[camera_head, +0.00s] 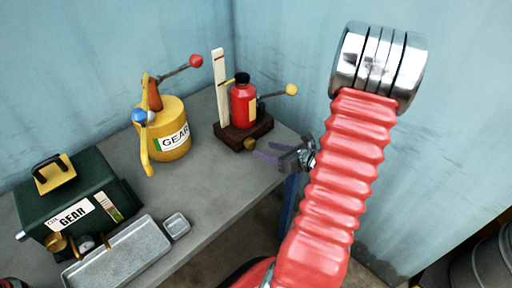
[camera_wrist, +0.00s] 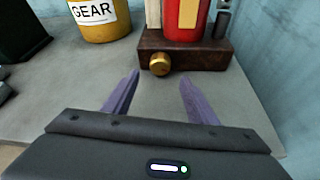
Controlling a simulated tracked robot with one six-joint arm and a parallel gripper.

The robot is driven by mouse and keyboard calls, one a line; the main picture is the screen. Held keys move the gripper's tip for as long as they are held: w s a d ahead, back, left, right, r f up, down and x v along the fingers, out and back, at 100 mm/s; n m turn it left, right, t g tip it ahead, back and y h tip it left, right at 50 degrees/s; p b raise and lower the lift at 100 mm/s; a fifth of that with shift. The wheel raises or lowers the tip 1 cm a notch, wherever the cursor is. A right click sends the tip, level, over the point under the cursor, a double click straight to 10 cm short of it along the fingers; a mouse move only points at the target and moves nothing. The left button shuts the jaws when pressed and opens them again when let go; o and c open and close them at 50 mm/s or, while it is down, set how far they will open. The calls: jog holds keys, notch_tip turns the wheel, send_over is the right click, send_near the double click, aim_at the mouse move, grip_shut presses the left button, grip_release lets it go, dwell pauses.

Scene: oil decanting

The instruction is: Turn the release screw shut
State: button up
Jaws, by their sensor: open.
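The release screw (camera_wrist: 159,64) is a small round brass knob on the front of a dark brown base block (camera_wrist: 190,50). It also shows in the head view (camera_head: 249,144), low on the block's front. A red bottle-shaped cylinder (camera_head: 243,104) with a black cap stands on the block, beside a white upright scale (camera_head: 220,88). A lever with a yellow ball (camera_head: 291,90) sticks out to the right. My gripper (camera_wrist: 158,88) is open and empty, its two purple fingers pointing at the knob, which lies ahead of them and a little left of their middle. The fingers appear apart from it.
A yellow GEAR can (camera_head: 172,140) with a red-ended lever stands left of the block. A dark green GEAR box (camera_head: 75,205), a grey tray (camera_head: 118,255) and a small dish (camera_head: 176,225) sit further left. Bare grey bench lies before the knob; blue walls stand behind.

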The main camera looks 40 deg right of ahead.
aim_at(253, 146)
jog(key=shift+x, duration=3.15)
jog(key=shift+c, duration=0.7)
jog(key=c, duration=0.9)
